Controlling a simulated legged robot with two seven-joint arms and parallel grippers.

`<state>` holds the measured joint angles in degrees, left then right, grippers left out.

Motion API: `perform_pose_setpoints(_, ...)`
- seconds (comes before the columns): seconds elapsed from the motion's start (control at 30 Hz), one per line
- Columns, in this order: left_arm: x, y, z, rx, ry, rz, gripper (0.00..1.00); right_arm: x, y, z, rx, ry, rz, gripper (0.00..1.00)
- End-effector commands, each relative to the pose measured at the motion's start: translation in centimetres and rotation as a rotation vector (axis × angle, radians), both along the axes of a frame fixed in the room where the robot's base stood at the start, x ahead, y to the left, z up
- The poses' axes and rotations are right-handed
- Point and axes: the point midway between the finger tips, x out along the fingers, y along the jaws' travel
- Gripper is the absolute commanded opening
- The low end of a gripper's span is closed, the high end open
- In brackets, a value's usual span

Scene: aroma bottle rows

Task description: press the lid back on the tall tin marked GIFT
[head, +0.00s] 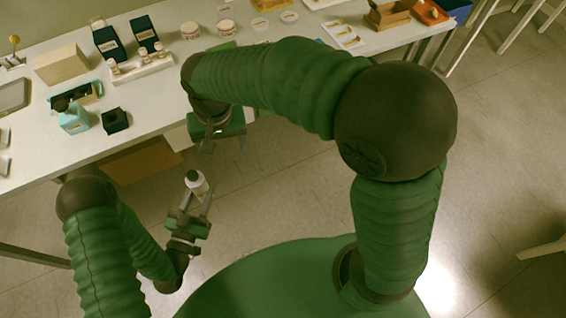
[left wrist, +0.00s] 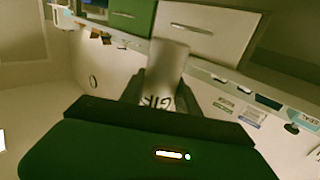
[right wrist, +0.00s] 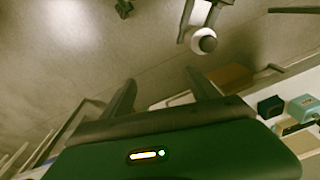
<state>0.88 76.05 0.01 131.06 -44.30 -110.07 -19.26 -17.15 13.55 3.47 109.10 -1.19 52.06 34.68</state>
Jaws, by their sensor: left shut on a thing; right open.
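My left gripper (head: 198,188) is shut on a pale tin (head: 196,180) and holds it in the air in front of the table. In the left wrist view the tin (left wrist: 168,72) shows dark letters, partly hidden, reading about "GIF". In the right wrist view the tin (right wrist: 198,42) shows a dark round middle within a pale rim; I cannot tell whether this is an opening or a lid. My right gripper (head: 208,146) is open and empty, above the tin in the head view and apart from it. I cannot make out the tin's lid for certain.
Two flat pale discs (head: 261,23) (head: 289,16) lie on the white table (head: 120,140) near two round tubs (head: 226,28). Open floor lies before the table.

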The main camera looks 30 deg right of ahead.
Motion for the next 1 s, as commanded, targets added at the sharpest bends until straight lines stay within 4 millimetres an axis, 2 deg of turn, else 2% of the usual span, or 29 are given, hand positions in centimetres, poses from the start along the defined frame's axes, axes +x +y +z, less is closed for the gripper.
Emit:
perform_pose_setpoints(0.03, 0.0, 0.0, 0.0, -0.001, -0.001, 0.0, 0.0, -1.0, -2.9, -1.3, -0.004, -0.017, 0.022, 0.69)
perform_pose_setpoints(0.1, 0.0, 0.0, 0.0, -0.001, -0.001, 0.0, 0.0, -2.6, -6.4, -3.2, -0.011, -0.052, 0.074, 0.69)
perform_pose_setpoints(0.2, 0.0, 0.0, 0.0, -0.001, -0.001, 0.0, 0.0, -5.3, -10.3, -5.4, -0.03, -0.096, 0.14, 0.69)
perform_pose_setpoints(0.3, 0.0, 0.0, 0.0, -0.001, -0.001, 0.0, 0.0, -7.7, -12.7, -6.9, -0.049, -0.126, 0.189, 0.69)
perform_pose_setpoints(0.47, 0.1, 0.0, 0.0, -0.001, 0.0, 0.0, 0.0, -9.4, -14.1, -7.8, -0.067, -0.146, 0.227, 0.69)
perform_pose_setpoints(1.0, 0.0, 0.3, 0.4, -0.001, 0.001, 0.007, 0.0, -9.4, -14.1, -7.6, -0.067, -0.146, 0.23, 0.69)
